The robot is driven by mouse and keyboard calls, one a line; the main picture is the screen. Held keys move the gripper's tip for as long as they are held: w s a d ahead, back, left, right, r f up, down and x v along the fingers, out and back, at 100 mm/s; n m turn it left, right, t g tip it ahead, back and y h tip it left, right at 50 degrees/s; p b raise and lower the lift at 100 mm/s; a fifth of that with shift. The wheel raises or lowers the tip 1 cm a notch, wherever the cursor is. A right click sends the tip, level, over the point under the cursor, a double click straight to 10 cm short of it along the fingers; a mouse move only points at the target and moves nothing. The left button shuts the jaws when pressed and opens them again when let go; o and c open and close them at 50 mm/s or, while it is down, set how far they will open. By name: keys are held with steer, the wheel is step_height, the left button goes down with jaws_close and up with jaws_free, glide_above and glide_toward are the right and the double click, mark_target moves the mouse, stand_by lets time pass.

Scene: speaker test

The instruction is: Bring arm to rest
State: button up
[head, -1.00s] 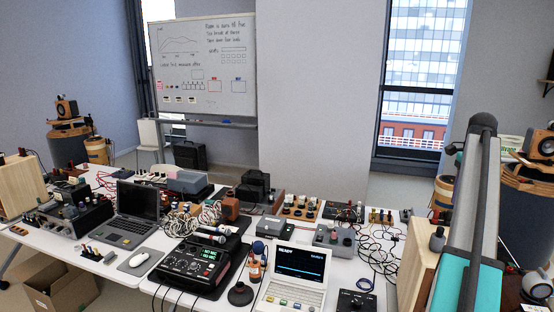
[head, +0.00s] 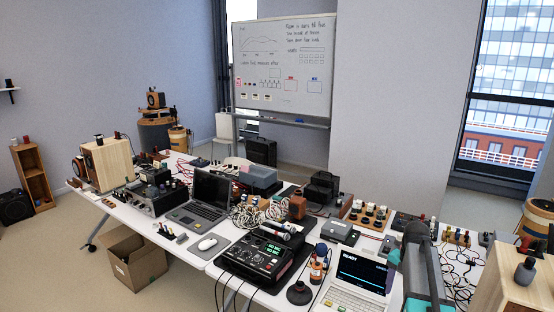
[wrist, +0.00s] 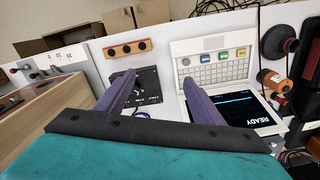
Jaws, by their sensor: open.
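My arm (head: 424,270), grey and teal, rises from the bottom edge at the right of the head view, in front of the table's right part. My gripper (wrist: 159,77) shows in the wrist view with its two purple fingers apart and nothing between them. The fingers are in front of a white table. Beyond them are a small black box (wrist: 148,88) and a white terminal (wrist: 215,65) with a dark READY screen. I cannot tell whether the fingers touch anything. The gripper's fingers do not show in the head view.
A cardboard box (head: 137,260) is on the floor. Open floor lies at left.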

steer(key=s+a+f+n, duration=0.4)
steer(key=a+f, duration=0.2)
steer(key=a, duration=0.4)
steer(key=s+a+f+n, duration=0.35)
steer(key=a+f, duration=0.25)
steer(key=a, duration=0.4)
steer(key=s+a+f+n, duration=0.4)
steer(key=a+f, duration=0.2)
steer(key=a, duration=0.3)
steer(key=s+f+g+b, duration=0.3)
steer(key=s+f+b, duration=0.3)
steer(key=s+f, duration=0.7)
steer(key=s+f+g+b, duration=0.2)
steer(key=s+f+b, duration=0.5)
steer(key=s+f, duration=0.6)
step_height(320, 180, down, 6)
steer(key=shift+r+g, duration=0.25)
steer(key=shift+g, duration=0.15)
steer(key=shift+w+a, duration=0.1)
steer(key=c, duration=0.8)
